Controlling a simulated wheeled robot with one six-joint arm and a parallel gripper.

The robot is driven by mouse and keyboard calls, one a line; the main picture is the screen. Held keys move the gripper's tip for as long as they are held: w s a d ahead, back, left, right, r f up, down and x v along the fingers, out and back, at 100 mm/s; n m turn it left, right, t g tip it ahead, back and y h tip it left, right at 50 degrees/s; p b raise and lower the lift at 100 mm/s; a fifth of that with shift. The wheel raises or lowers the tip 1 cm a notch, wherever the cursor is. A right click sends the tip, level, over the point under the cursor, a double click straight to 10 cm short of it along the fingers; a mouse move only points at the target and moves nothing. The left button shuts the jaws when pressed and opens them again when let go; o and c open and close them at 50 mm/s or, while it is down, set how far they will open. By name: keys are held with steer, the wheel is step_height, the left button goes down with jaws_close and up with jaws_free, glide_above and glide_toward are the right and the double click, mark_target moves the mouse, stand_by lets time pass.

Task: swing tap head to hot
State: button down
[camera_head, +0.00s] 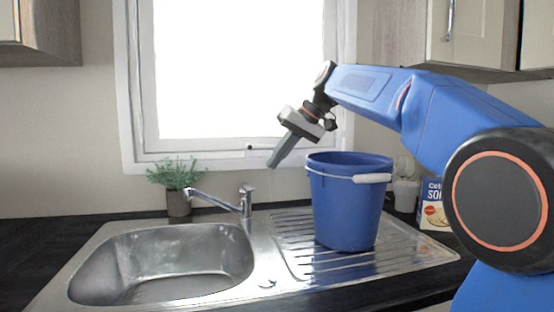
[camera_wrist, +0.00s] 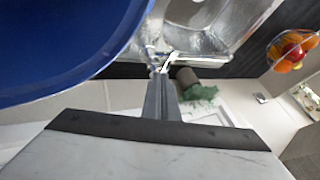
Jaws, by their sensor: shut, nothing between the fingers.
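The chrome tap (camera_head: 244,200) stands at the back of the sink, its spout reaching left over the basin and its lever on top. In the wrist view the tap (camera_wrist: 152,54) shows beyond my fingertips, partly hidden by them. My gripper (camera_head: 272,163) is shut and empty, pointing down and left. In the head view it is above and right of the tap, apart from it. In the wrist view my shut fingers (camera_wrist: 161,76) point toward the tap; whether they touch it cannot be told there.
A blue bucket (camera_head: 345,205) stands on the drainer (camera_head: 290,235), right of the tap and below my arm. A potted plant (camera_head: 177,195) stands left behind the tap. The sink basin (camera_head: 165,260) is empty. A fruit bowl (camera_wrist: 290,48) shows in the wrist view. The window is behind.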

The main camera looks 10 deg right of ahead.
mark_target(245, 186)
steer(key=x, duration=0.7)
steer(key=shift+f, duration=0.2)
steer(key=shift+s+a, duration=0.2)
steer(key=shift+a, duration=0.35)
steer(key=m, duration=0.1)
steer(key=a+m+t+h, duration=0.1)
steer(key=m, duration=0.1)
steer(key=shift+s+a+t+h, duration=0.2)
steer(key=shift+s+t+h, duration=0.1)
steer(key=shift+s+a+m+t+h, duration=0.1)
steer(key=shift+a+m+t+h, duration=0.1)
steer(key=shift+a+m+h, duration=0.4)
steer(key=shift+s+a+m+t+h, duration=0.1)
steer(key=shift+a+m+t, duration=0.15)
steer(key=shift+m, duration=0.65)
steer(key=shift+w+a, duration=0.15)
steer(key=shift+a, duration=0.8)
